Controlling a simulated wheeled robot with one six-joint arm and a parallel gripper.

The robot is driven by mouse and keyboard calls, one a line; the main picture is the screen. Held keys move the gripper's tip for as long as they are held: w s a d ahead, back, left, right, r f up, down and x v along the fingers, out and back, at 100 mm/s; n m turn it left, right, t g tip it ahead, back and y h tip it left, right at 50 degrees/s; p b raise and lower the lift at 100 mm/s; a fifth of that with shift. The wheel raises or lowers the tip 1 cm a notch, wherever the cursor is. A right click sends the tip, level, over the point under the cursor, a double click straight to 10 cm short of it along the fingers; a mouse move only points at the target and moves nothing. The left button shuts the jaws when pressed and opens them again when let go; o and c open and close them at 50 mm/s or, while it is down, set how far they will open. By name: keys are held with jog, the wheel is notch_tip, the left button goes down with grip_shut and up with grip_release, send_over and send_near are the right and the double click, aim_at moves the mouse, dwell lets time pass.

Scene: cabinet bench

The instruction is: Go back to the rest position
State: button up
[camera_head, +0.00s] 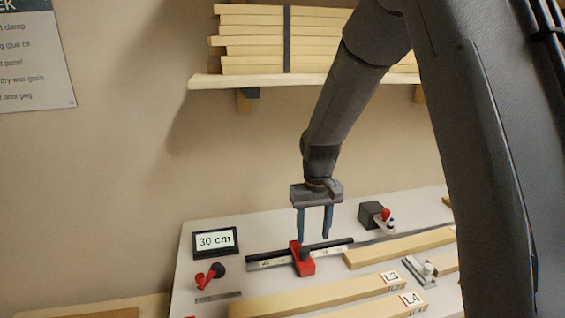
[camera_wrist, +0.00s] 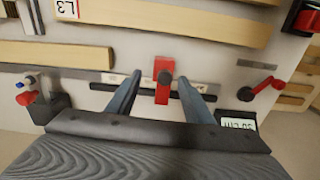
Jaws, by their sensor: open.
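My gripper (camera_head: 315,222) hangs pointing down above the bench, its two blue-grey fingers apart with nothing between them. Below it in the head view is a red block with a dark knob (camera_head: 302,259) on a dark rail with a pale scale (camera_head: 270,262). In the wrist view the red block (camera_wrist: 164,82) shows between the fingers of my gripper (camera_wrist: 165,88), beyond their tips. I cannot tell the exact height of the fingertips over the block, but they look apart from it.
The bench (camera_head: 215,275) carries a "30 cm" display (camera_head: 215,241), a red crank (camera_head: 209,277), a black block with a red part (camera_head: 372,214), and wooden strips labelled L3 (camera_head: 330,295) and L4 (camera_head: 385,308). A shelf (camera_head: 270,81) with stacked boards is on the wall behind my arm.

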jog(key=s+d+f+b, duration=0.2)
jog(key=s, duration=0.4)
jog(key=s+d+f+m+b, duration=0.1)
jog(key=s+d+b, duration=0.2)
jog(key=s, duration=0.3)
jog(key=s+d+f+m+t+b, duration=0.1)
jog(key=s+d+f+b, duration=0.1)
jog(key=s, duration=0.3)
jog(key=shift+s+d+f+b, duration=0.3)
jog(key=shift+s+d+b, duration=0.1)
jog(key=shift+d, duration=0.1)
